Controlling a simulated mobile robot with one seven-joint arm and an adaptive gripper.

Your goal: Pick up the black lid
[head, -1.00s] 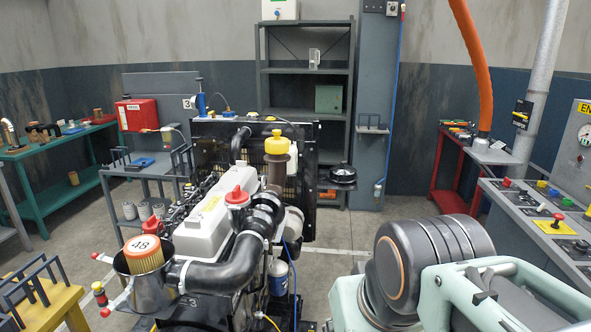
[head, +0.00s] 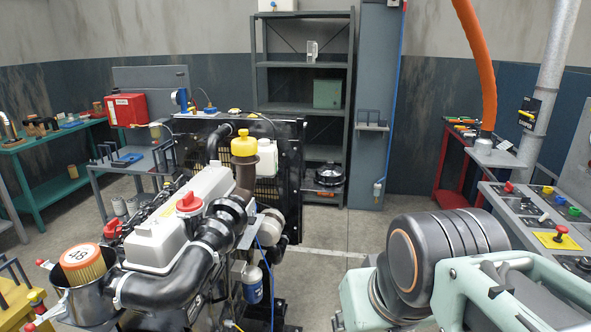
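A round black lid-like piece (head: 330,174) with a raised middle shows low at the right front of the grey shelf rack, just right of the radiator. What it rests on is hard to make out. I cannot be sure it is the black lid. My gripper is not in view; only thick links of my arm show at the lower right, well apart from this piece.
The diesel engine (head: 170,238) with its open filter housing (head: 88,303) and orange filter (head: 83,268) fills the left foreground. The shelf rack (head: 303,64) stands behind. A control console (head: 520,213) and red cart (head: 448,180) are at right. Floor between is clear.

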